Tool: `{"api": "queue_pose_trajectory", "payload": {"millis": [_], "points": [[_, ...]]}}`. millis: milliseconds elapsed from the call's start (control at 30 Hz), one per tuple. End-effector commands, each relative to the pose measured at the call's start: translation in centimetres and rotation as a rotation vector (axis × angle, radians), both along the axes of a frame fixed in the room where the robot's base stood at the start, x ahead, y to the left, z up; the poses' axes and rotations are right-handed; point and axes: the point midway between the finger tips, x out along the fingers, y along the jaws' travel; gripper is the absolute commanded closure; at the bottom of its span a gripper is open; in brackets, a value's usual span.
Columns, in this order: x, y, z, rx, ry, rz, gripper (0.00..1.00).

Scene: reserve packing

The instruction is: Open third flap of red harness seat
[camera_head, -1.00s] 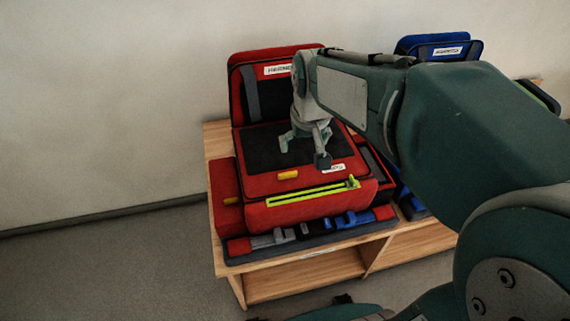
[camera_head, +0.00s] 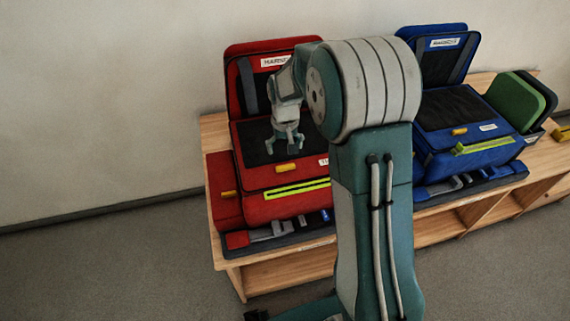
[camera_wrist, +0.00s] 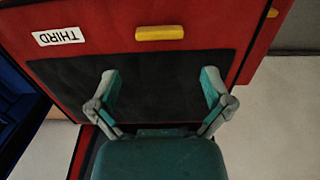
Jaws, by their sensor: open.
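The red harness seat (camera_head: 283,207) stands on a wooden bench, its back panel (camera_head: 236,97) upright. Its flap marked THIRD (camera_wrist: 100,15) lies flat over the seat, with a dark panel (camera_wrist: 185,64), a white label (camera_wrist: 58,36) and a yellow tab (camera_wrist: 159,32). The tab also shows at the flap's front edge in the head view (camera_head: 285,168). My gripper (camera_head: 285,146) is open and empty over the dark panel, behind the tab. In the wrist view its fingers (camera_wrist: 160,84) are spread apart. I cannot tell the height above the flap. My arm hides the seat's right side.
A lime strap (camera_head: 298,188) crosses the seat's front, above grey buckles (camera_head: 270,232). Another yellow tab (camera_head: 229,194) is on the left side. A blue seat (camera_head: 470,135) and green pads (camera_head: 515,103) stand to the right on the bench (camera_head: 218,130).

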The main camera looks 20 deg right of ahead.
Motion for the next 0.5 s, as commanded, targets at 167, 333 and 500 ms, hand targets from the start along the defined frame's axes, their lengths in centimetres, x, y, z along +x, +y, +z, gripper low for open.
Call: {"api": "queue_pose_trajectory", "payload": {"millis": [167, 333, 500], "points": [[-0.1, 0.0, -3.6, 0.000, 0.005, 0.000, 0.00], [-0.1, 0.0, -6.1, 0.000, 0.002, 0.000, 0.00], [0.0, 0.0, -7.2, 0.000, 0.000, 0.000, 0.00]]}}
